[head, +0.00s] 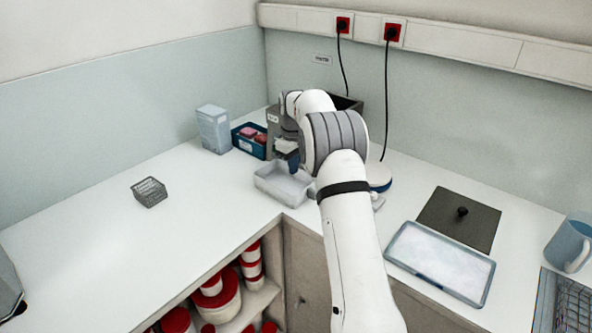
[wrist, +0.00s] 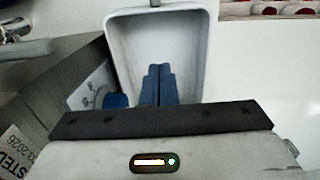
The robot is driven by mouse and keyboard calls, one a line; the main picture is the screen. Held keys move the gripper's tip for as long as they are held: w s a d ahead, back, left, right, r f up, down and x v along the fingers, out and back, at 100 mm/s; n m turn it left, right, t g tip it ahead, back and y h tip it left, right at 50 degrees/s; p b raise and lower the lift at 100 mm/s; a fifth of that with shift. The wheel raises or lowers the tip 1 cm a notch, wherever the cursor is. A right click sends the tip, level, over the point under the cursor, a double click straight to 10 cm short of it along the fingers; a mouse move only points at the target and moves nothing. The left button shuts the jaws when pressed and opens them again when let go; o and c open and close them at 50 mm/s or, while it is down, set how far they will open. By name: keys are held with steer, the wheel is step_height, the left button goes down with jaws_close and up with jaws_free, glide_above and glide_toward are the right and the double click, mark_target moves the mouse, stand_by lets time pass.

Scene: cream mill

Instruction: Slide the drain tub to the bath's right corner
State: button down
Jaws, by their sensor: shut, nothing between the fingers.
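The drain tub (head: 283,190) is a pale, open rectangular tub on the white counter, near the inner corner of the counter's front edge. It stands in front of the grey metal bath (head: 274,142), which my arm partly hides. My gripper (head: 294,167) points down at the tub, its blue fingers shut and empty. In the wrist view the fingers (wrist: 158,84) overlap the near end of the tub (wrist: 116,58), between its side walls. Whether they touch it I cannot tell. The bath's wall (wrist: 50,105) runs along the left there.
A blue bin (head: 249,145) with pink items and a pale carton (head: 213,130) stand left of the bath. A small grey basket (head: 149,191) sits farther left. The left counter is mostly clear.

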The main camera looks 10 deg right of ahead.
mark_target(293, 193)
step_height(293, 193, down, 8)
steer(key=shift+r+p, duration=0.25)
steer(key=shift+p, duration=0.4)
steer(key=s+d, duration=0.1)
steer(key=s+d+p, duration=0.1)
steer(key=shift+s, duration=0.3)
steer(key=shift+s+d+f, duration=0.15)
steer(key=shift+s+d, duration=0.05)
steer(key=shift+s, duration=0.15)
steer(key=shift+a, duration=0.1)
